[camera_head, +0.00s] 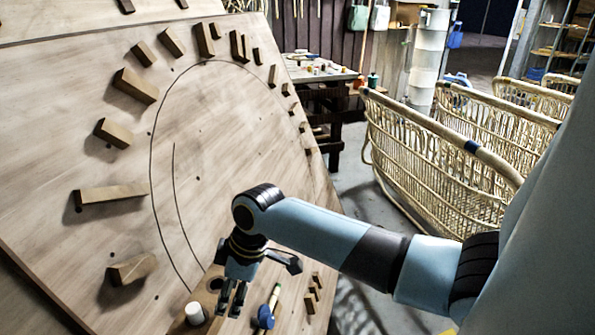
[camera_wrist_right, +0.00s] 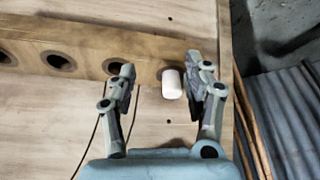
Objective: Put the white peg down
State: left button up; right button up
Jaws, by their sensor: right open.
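The white peg (camera_head: 195,313) is a short white cylinder at the wooden strip with round holes, near the bottom of the head view. In the right wrist view the white peg (camera_wrist_right: 172,84) appears between my right gripper's two spread fingers, closer to the right finger, with a gap to the left one. I cannot tell whether it sits in a hole or on the strip. My right gripper (camera_head: 231,305) is open, its fingertips pointing down just right of the peg in the head view; it also shows in the wrist view (camera_wrist_right: 165,84). My left gripper is out of view.
The holed strip (camera_wrist_right: 90,66) lies on the large tilted wooden board (camera_head: 60,150), which carries several wooden blocks in an arc. A blue-handled tool (camera_head: 265,316) lies right of my gripper. Rattan baskets (camera_head: 430,160) stand on the floor at right.

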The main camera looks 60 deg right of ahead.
jog(key=s+d+f+m+g+h, duration=0.1)
jog(key=s+d+f+m, duration=0.1)
jog(key=s+f, duration=0.45)
jog(key=s+d+f+m+h, duration=0.15)
jog(key=s+f, duration=0.25)
jog(key=f, duration=0.5)
jog(key=s+f+m, duration=0.1)
jog(key=s+f, duration=0.3)
jog(key=s, duration=0.5)
jog(key=s+f+m, duration=0.1)
jog(key=s+f, duration=0.3)
jog(key=s, duration=0.5)
jog(key=s+f+m+g, duration=0.1)
jog(key=s+f, duration=0.3)
jog(key=s, duration=0.5)
jog(key=shift+s+a+f+h, duration=0.15)
jog(key=shift+s+a+h, duration=0.15)
jog(key=shift+a+h, duration=0.1)
